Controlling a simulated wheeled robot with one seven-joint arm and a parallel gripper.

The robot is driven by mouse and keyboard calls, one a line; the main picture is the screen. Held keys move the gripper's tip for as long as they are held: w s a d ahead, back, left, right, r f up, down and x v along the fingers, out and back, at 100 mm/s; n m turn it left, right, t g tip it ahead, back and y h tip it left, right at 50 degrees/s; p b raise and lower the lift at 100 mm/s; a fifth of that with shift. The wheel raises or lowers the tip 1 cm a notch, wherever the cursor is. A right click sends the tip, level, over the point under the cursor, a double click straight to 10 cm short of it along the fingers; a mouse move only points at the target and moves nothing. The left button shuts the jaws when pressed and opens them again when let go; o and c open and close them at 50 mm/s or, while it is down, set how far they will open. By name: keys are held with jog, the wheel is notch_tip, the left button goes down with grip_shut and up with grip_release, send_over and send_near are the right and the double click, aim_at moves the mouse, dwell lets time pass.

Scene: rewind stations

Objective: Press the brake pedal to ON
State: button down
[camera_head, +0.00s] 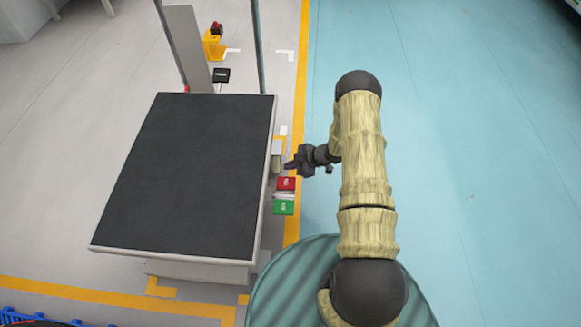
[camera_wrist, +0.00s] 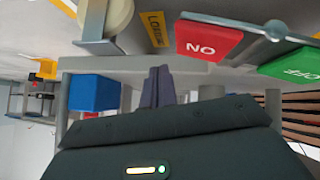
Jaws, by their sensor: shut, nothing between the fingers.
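The red brake pedal (camera_head: 286,183) sticks out from the right side of the black-topped station. The green pedal (camera_head: 284,207) lies just in front of it. In the wrist view the red pedal (camera_wrist: 209,42) carries letters that read NO in that picture, and the green pedal (camera_wrist: 290,66) reads OFF. My gripper (camera_head: 291,166) is beside the station's right side, just beyond the red pedal in the head view. Its dark fingers (camera_wrist: 158,84) are together and empty. They appear apart from the red pedal; their height relative to it is hard to tell.
The station's black top (camera_head: 185,170) fills the left middle. A pale cylinder (camera_wrist: 108,18) and a yellow label (camera_wrist: 153,28) sit near the red pedal. A blue block (camera_wrist: 95,93) is left of my fingers. The teal floor (camera_head: 480,150) to the right is clear.

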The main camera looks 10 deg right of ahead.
jog(key=d+r+p, duration=0.4)
jog(key=d+r, duration=0.3)
jog(key=r, duration=0.1)
jog(key=shift+s+d, duration=0.15)
jog(key=shift+s, duration=0.2)
jog(key=shift+w, duration=0.1)
